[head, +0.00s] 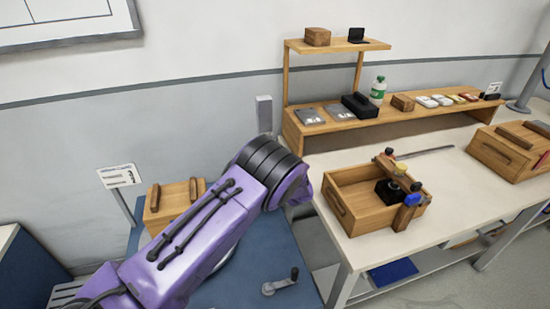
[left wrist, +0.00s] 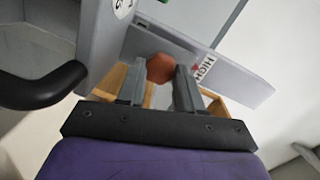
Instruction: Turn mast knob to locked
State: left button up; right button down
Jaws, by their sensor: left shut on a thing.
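In the left wrist view, the orange-red mast knob (left wrist: 160,68) sits between the fingertips of my left gripper (left wrist: 160,82), which is shut on it. The knob is in front of a grey plate (left wrist: 235,75) with a label reading HIGH. Which way the knob is turned cannot be told. In the head view, the top of a grey post (head: 264,114), likely the mast, stands beyond my purple left arm. That arm hides the knob and my left gripper there. My right gripper is in neither view.
A blue surface (head: 245,268) with a crank handle (head: 281,283) lies below my left arm. A wooden box (head: 165,207) and a sign (head: 118,176) stand left. A workbench (head: 345,242) with an open wooden crate (head: 350,200) stands right. A black handle (left wrist: 42,88) is close in the wrist view.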

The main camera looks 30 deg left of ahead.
pick_arm(q)
jog(key=shift+a, duration=0.1)
jog(key=o, duration=1)
jog(key=shift+o, duration=0.2)
jog(key=shift+s+d, duration=0.1)
jog(key=shift+d, duration=0.15)
jog(key=b+v, duration=0.2)
jog(key=v, duration=0.8)
jog(key=shift+s, duration=0.1)
